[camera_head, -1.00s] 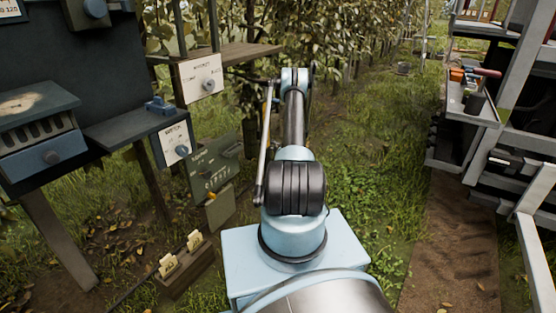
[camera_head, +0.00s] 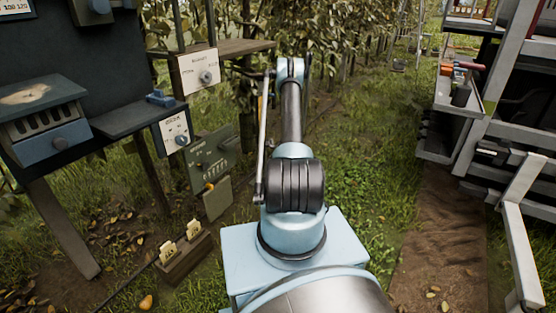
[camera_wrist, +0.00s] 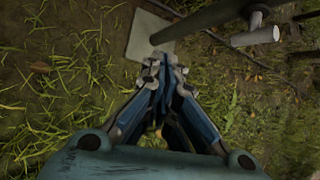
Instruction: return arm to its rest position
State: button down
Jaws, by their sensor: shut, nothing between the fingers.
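My arm (camera_head: 292,115) reaches up and away from my light blue base in the head view, with its far joint near the hanging foliage. My gripper is hidden in the head view. In the wrist view my gripper (camera_wrist: 163,72) points down over grass and soil, its blue fingers drawn together at the tips. The fingers hold nothing. Just past the tips lie a pale square slab (camera_wrist: 150,38) and a dark pipe; I cannot tell the gap between them and the fingers.
On the left stand a dark panel with a blue drawer unit (camera_head: 45,140), a dial box (camera_head: 176,131) and a white dial plate (camera_head: 199,72). A small wooden card holder (camera_head: 184,257) sits on the ground. On the right is a metal rack (camera_head: 510,120).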

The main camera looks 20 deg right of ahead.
jog(key=s+a+r+n, duration=0.2)
jog(key=r, duration=0.6)
jog(key=s+a+r+n+g, duration=0.1)
jog(key=s+a+r+n, duration=0.1)
jog(key=r, duration=0.6)
jog(key=s+a+r+n, duration=0.2)
jog(key=r, duration=0.6)
jog(key=s+a+r+n+g, duration=0.1)
jog(key=s+a+r+n, duration=0.2)
jog(key=s+r, duration=0.5)
jog(key=s+a+r+n+g, duration=0.1)
jog(key=s+a+r+n, duration=0.25)
jog(key=s+r, duration=0.5)
jog(key=s+a+r+n+g+h, duration=0.1)
jog(key=s+a+r+n, duration=0.15)
jog(key=s, duration=0.85)
jog(key=s+a+r+n, duration=0.1)
jog(key=s+r+n, duration=0.3)
jog(key=s, duration=0.6)
jog(key=s+f+n, duration=0.3)
jog(key=s, duration=0.8)
jog(key=s+f+n+g+h, duration=0.1)
jog(key=s+f+n, duration=0.2)
jog(key=s, duration=0.8)
jog(key=shift+a+n+g, duration=0.15)
jog(key=shift+n+g, duration=0.15)
jog(key=shift+n, duration=0.3)
